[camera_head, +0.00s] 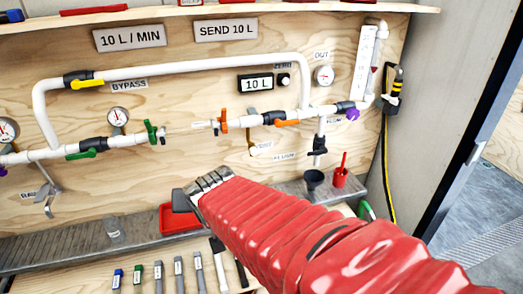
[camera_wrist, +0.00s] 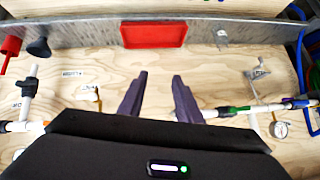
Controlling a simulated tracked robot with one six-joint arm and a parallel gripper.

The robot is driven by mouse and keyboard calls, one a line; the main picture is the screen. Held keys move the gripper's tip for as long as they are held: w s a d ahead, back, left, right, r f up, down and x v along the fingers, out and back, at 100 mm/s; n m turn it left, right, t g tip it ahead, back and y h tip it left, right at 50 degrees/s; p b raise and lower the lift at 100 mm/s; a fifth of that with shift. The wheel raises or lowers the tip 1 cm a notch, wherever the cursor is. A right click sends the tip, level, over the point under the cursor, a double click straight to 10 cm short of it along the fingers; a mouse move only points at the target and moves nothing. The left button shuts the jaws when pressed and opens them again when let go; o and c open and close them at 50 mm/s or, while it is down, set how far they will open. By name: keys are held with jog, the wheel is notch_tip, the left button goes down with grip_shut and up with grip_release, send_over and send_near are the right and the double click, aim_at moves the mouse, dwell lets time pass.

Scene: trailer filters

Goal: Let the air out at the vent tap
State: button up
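The vent tap (camera_head: 251,142) is a small pale-and-yellow fitting below the white pipe, beside a tag that seems to read VENT (camera_head: 264,147). It also shows in the upside-down wrist view (camera_wrist: 91,93), left of my fingers; its handle position is too small to tell. My gripper (camera_head: 195,192) is in front of the panel, lower and left of the tap in the head view. In the wrist view my gripper (camera_wrist: 157,84) has two dark fingers spread apart with nothing between them. It is apart from the tap.
A red tray (camera_head: 178,218) sits on the grey ledge (camera_head: 75,246). An orange-handled valve (camera_head: 285,122) and a yellow-handled bypass valve (camera_head: 84,82) sit on the pipes.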

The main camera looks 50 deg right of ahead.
jog(key=w+d+f+m+t+h, duration=0.2)
jog(key=d+m, duration=0.2)
jog(key=d, duration=0.5)
jog(key=w+d+f+m+t+h, duration=0.1)
jog(key=w+d+f+m, duration=0.2)
jog(key=d, duration=0.5)
jog(key=s+d+f+m+t+h, duration=0.2)
jog(key=s+d+m+t, duration=0.2)
jog(key=d+m, duration=0.5)
jog(key=s+d, duration=0.1)
jog(key=s, duration=0.1)
jog(key=shift+s+d+m+h, duration=0.25)
jog(key=shift+s+m+h, duration=0.05)
jog(key=shift+m+h, duration=0.1)
jog(key=shift+w+d, duration=0.1)
